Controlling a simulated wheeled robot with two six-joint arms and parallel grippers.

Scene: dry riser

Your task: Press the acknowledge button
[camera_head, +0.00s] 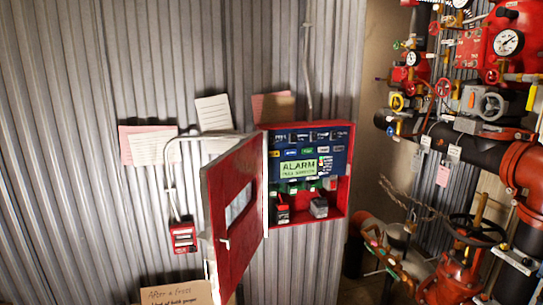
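A red alarm box (353,192) is fixed to the corrugated wall near the middle of the view. Its red door (236,222) hangs wide open to the left, with a small window in it. Inside is a blue panel (342,160) with several small labelled keys, and a lit green display (299,169) reading "ALARM". Below the display are small green parts and two block-like items in the box's lower part. The labels are too small to tell which key is the acknowledge button. Neither of my grippers is in view.
A small red call point (183,237) hangs on the wall left of the door. Papers (150,146) are stuck above it. Red valves, gauges and dark pipes (466,140) crowd the right side. A cardboard sign (177,293) stands at the bottom. Space before the box's opening looks clear.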

